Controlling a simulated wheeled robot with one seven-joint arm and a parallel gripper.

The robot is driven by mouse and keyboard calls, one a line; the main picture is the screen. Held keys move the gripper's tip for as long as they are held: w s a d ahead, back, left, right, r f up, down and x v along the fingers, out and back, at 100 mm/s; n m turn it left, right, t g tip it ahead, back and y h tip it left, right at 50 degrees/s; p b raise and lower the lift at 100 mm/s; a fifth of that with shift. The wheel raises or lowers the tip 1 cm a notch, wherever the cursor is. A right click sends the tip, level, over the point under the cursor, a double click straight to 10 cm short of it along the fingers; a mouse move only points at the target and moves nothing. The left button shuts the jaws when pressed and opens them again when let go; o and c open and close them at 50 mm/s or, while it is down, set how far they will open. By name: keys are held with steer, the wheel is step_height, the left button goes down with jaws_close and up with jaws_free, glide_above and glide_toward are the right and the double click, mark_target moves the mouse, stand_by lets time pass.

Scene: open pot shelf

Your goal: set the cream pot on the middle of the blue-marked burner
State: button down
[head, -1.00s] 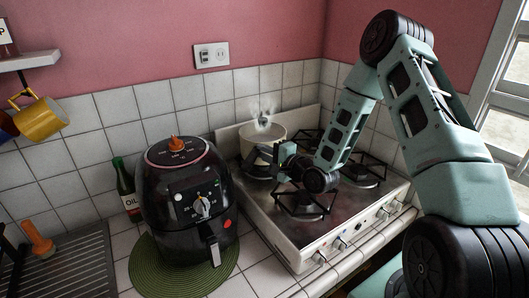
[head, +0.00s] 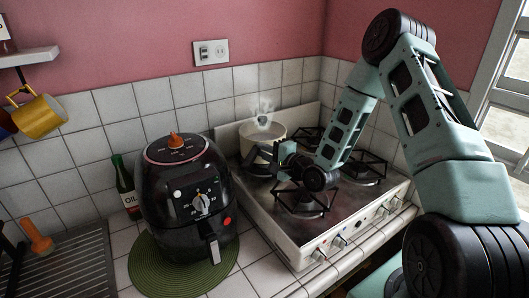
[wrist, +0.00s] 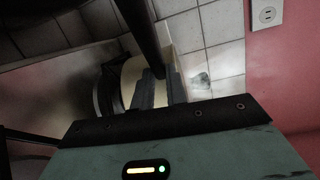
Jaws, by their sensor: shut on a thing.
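The cream pot (head: 259,140) is at the back left of the stove, over the back left burner, and looks upright with steam above it. My gripper (head: 278,157) is at the pot's near right side, shut on the pot. In the wrist view, the gripper fingers (wrist: 160,90) are close together against the cream pot (wrist: 131,78), with a dark bar crossing just above them. The pot's base is partly hidden, so I cannot tell whether it touches the grate. I cannot make out a blue mark on any burner.
The white stove (head: 285,240) has other black grates, including a front one (head: 304,200) below my arm. A black air fryer (head: 185,200) stands close on the left on a green mat (head: 148,268). An oil bottle (head: 124,185) is behind it. A tiled wall backs the stove.

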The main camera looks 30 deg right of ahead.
steer(key=shift+f+b, duration=0.3)
steer(key=shift+b, duration=0.05)
stand_by(1.1)
steer(key=c, duration=1.3)
jaws_free()
steer(key=shift+p+v, duration=2.55)
steer(key=shift+v, duration=6.15)
steer(key=shift+a+f, duration=0.15)
steer(key=shift+f, duration=0.05)
